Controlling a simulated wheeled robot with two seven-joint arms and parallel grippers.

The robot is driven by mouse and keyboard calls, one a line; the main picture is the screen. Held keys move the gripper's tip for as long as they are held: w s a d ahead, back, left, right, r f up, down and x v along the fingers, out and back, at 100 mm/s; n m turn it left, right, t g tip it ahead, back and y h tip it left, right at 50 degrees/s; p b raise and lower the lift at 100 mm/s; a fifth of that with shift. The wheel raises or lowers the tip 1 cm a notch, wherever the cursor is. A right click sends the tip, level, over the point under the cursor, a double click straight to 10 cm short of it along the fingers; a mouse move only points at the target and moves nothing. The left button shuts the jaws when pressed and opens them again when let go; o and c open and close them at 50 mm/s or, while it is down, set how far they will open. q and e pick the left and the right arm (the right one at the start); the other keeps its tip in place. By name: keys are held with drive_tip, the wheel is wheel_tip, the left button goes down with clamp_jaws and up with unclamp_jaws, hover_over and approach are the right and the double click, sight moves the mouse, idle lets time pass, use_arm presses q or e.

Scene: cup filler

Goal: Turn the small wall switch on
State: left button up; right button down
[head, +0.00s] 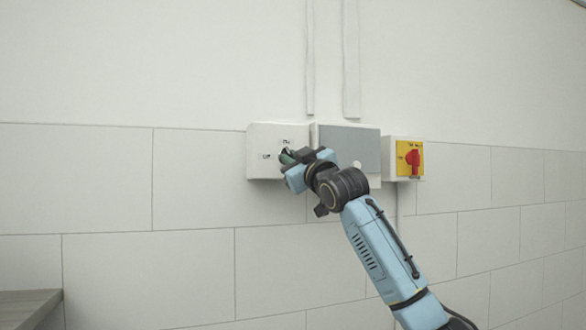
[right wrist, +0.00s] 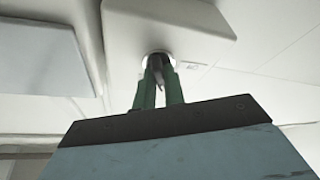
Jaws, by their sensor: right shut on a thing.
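The small wall switch is on a white box (head: 262,140) on the wall, left of a grey-faced box; the white box also shows in the right wrist view (right wrist: 200,18). My right gripper (head: 287,157) is at the front of the white box in the head view. In the right wrist view its green fingers (right wrist: 158,72) are shut on the dark switch knob (right wrist: 159,66), in front of a round pale base. The fingers hide most of the knob, and its on or off position cannot be told. My left gripper is not in view.
A grey-faced box (head: 352,144) is just right of the white box, close to my arm. Further right is a yellow panel with a red rotary switch (head: 412,158). Conduits (head: 350,60) run up the wall. A grey ledge (head: 25,308) is at lower left.

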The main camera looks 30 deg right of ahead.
drive_tip(key=shift+a+m+h+b, duration=0.1)
drive_tip(key=shift+m+h+b, duration=0.2)
drive_tip(key=shift+m+h, duration=0.75)
drive_tip(key=shift+a+m+h+b, duration=0.1)
drive_tip(key=shift+m+h+b, duration=0.25)
drive_tip(key=shift+m, duration=1.35)
drive_tip(key=shift+m+h+b, duration=0.25)
drive_tip(key=shift+m+h, duration=0.45)
drive_tip(key=shift+m, duration=0.65)
drive_tip(key=c, duration=1.5)
unclamp_jaws()
